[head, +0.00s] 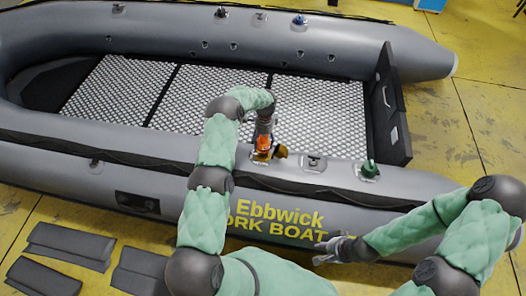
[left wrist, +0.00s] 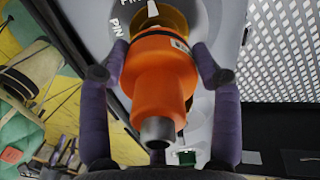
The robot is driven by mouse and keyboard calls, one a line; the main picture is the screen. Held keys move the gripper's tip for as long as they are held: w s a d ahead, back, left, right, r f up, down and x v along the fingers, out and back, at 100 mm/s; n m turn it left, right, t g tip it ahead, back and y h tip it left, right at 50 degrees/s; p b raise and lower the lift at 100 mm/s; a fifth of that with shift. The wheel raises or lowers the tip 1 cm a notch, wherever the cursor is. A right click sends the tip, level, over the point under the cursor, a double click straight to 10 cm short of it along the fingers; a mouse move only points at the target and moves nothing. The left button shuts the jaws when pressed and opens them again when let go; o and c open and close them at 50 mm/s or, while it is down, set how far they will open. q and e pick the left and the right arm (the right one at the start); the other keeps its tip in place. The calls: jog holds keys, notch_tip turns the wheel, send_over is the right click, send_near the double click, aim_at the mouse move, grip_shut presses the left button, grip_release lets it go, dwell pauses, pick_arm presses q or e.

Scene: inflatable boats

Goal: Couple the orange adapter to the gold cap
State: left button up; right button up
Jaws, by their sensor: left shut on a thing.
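The orange adapter (head: 264,142) is upright over the boat's near side tube. My left gripper (head: 264,136) comes down on it from above and is shut on it. In the left wrist view the orange adapter (left wrist: 160,75) lies between the two purple fingers, with a grey nozzle at its near end. The gold cap (head: 281,151) shows beside and below the adapter on the tube. In the left wrist view gold (left wrist: 176,20) shows at the adapter's far end; whether they are joined is hidden. My right gripper (head: 330,250) hangs empty in front of the boat, its fingers apart.
The grey inflatable boat (head: 120,150) fills the middle. A grey fitting (head: 313,162) and a green fitting (head: 368,169) sit right of the cap on the same tube. Dark grey pads (head: 70,245) lie on the yellow floor at front left.

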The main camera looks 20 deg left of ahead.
aim_at(263, 147)
pick_arm(q)
jog(key=shift+f+b, duration=0.25)
jog(key=shift+b, duration=0.1)
dwell(0.3)
jog(key=shift+s+f+b, duration=0.25)
jog(key=shift+f+b, duration=0.35)
jog(key=shift+f, duration=0.4)
jog(key=shift+f, duration=0.1)
jog(key=shift+f+b, duration=0.35)
jog(key=shift+b, duration=0.1)
jog(key=shift+s+d+f+b, duration=0.15)
jog(key=shift+f+b, duration=0.1)
jog(key=shift+f, duration=0.2)
jog(key=shift+s+a+f+b, duration=0.1)
jog(key=shift+s+f+b, duration=0.1)
jog(key=shift+f, duration=0.2)
dwell(1.0)
jog(key=shift+w+m, duration=0.1)
jog(key=shift+m, duration=0.5)
jog(key=m, duration=0.3)
